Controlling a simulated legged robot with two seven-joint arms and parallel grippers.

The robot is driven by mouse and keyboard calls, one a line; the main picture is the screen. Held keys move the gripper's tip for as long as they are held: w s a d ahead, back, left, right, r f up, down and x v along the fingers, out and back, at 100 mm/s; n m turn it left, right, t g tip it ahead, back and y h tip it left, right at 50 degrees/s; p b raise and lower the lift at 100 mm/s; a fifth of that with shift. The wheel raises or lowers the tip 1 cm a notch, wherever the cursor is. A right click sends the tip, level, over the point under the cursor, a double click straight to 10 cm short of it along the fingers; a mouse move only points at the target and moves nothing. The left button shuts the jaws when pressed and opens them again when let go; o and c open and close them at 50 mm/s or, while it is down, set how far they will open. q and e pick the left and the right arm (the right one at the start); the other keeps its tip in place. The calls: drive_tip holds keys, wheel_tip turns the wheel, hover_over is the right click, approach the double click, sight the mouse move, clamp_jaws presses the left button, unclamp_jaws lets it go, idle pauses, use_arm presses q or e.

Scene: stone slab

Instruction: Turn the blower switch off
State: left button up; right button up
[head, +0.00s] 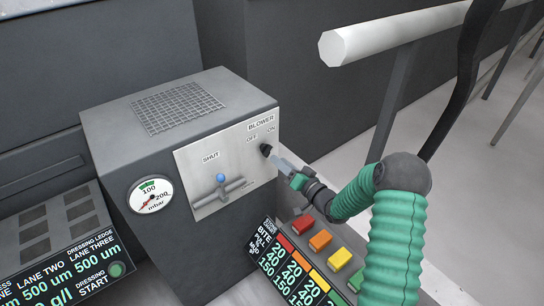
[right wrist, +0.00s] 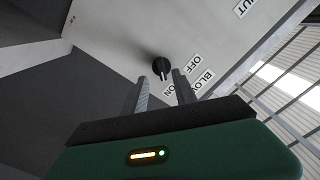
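The blower switch (head: 266,149) is a small black rotary knob on the light front panel of a grey box, below the labels BLOWER, OFF and ON. It also shows in the right wrist view (right wrist: 160,66), with a narrow grip bar; I cannot tell for sure which label it points to. My right gripper (head: 276,160) is at the panel, pointing at the knob from the right. In the right wrist view its fingers (right wrist: 159,78) are apart, with the knob just beyond and between the tips; contact is not clear. My left gripper is out of view.
Coloured buttons (head: 320,240) sit below my right arm. A white rail (head: 390,34) stands at the upper right.

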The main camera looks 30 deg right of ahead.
sight(269, 153)
drive_tip(key=w, duration=0.5)
drive_tip(key=shift+a, duration=0.35)
drive_tip(key=shift+c, duration=0.3)
drive_tip(key=shift+d, duration=0.1)
clamp_jaws()
